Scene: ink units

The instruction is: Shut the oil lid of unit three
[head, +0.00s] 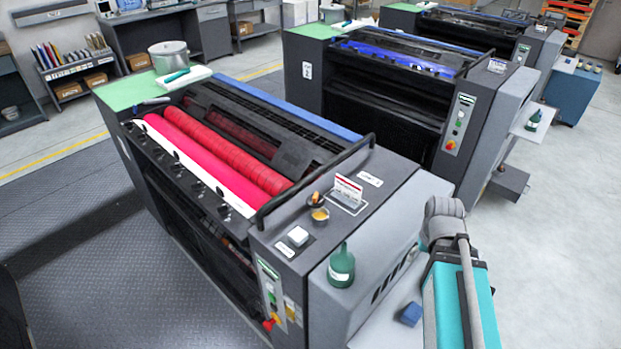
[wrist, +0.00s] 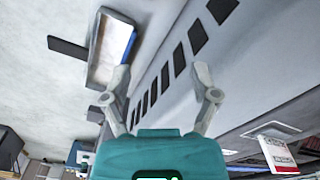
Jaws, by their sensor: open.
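On the near printing unit (head: 385,215), the one with red rollers, a small round oil cup (head: 320,215) shows yellow oil in its opening. Its small dark lid (head: 314,199) stands raised at the back of the cup, so the cup looks open. I cannot read a unit number on this machine. In the wrist view my gripper (wrist: 162,75) is open and empty, beside the unit's grey slotted side (wrist: 225,65). The oil cup does not show in the wrist view. In the head view my arm is at the lower right, and the gripper cannot be made out.
A white card (head: 347,192) stands behind the cup. A white block (head: 298,236) and a green bottle (head: 341,266) stand in front of it. A black rail (head: 315,185) runs beside the rollers. A blue block (head: 410,314) lies on a side shelf.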

